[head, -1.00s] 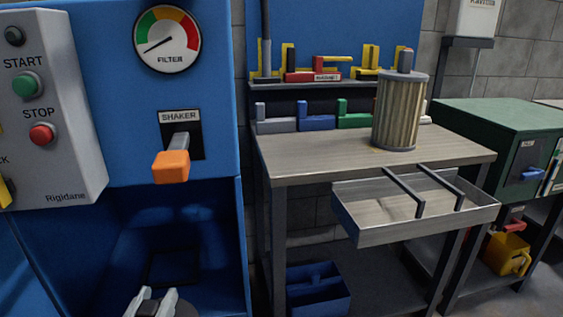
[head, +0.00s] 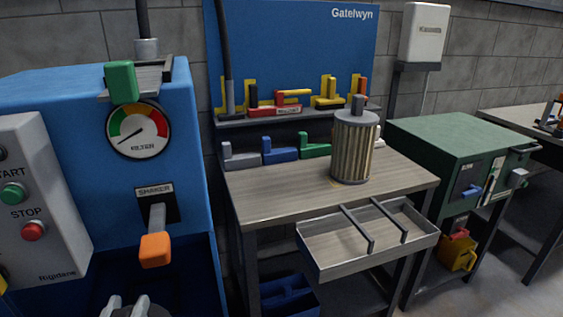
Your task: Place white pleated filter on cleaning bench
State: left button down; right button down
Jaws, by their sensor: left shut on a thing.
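A pleated filter (head: 353,150), cream to tan with a grey top cap and knob, stands upright on the wooden top of the bench (head: 275,194), towards its back right. I cannot tell whether it is the white one. My left gripper (head: 129,306) shows at the bottom edge, in front of the blue machine and well away from the bench. Its pale fingers are shut on a dark grey rounded part (head: 130,313); the rest of the held thing is below the picture. My right gripper is not in view.
A shallow tray (head: 320,265) with two bars juts from the bench front. The blue machine (head: 185,95), with an orange-ended shaker lever (head: 155,250), stands left. A green cabinet (head: 450,145) stands right. The bench top's front left is clear.

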aim_at(279, 188)
jog(key=i+l+u, duration=0.15)
jog(key=l+u, duration=0.15)
jog(key=l, duration=1.35)
jog(key=l+u, duration=0.3)
jog(key=l, duration=1.35)
